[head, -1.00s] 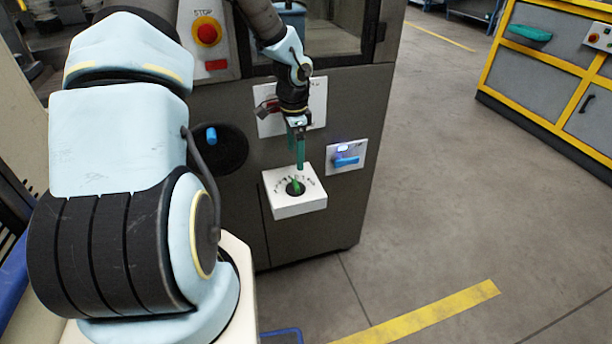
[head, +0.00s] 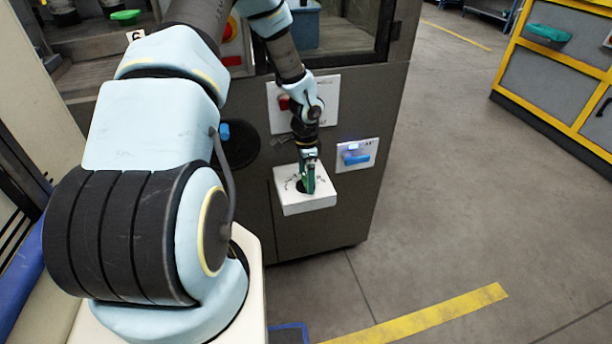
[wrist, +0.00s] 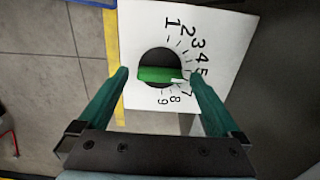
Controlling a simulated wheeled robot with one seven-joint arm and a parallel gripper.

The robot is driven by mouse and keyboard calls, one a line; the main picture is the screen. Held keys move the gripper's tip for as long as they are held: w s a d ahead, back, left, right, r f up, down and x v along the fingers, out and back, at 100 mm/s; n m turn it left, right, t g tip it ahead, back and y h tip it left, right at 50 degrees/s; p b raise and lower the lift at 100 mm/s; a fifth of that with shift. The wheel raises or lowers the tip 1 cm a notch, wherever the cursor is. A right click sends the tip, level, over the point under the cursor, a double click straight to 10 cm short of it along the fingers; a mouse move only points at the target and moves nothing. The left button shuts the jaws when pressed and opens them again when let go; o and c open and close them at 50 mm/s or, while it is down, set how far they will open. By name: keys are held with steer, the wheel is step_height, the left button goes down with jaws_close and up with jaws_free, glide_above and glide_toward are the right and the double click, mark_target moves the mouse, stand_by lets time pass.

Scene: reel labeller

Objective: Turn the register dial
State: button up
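The register dial (wrist: 160,68) is a black disc with a green bar grip on a white numbered plate. In the wrist view the bar lies across the picture, its pale tip between the 5 and the 7; the 6 is hidden. My gripper (wrist: 158,80) is open, its green fingers on either side of the dial near the two ends of the bar. No clear contact with the bar shows. In the head view my gripper (head: 308,180) points down over the white dial box (head: 308,203) and hides most of the dial.
A panel with a blue handle (head: 356,157) is right of the dial box. A white plate with a red part (head: 330,95) is above it, behind my arm. A black round part with a blue knob (head: 224,131) is to the left. Open floor lies to the right.

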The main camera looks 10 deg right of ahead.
steer(key=c, duration=1.3)
steer(key=shift+n, duration=0.4)
steer(key=n+b, duration=0.2)
steer(key=n, duration=0.3)
steer(key=n+b, duration=0.1)
steer(key=n, duration=0.5)
steer(key=shift+b, duration=0.35)
steer(key=o, duration=1.3)
steer(key=shift+o, duration=0.2)
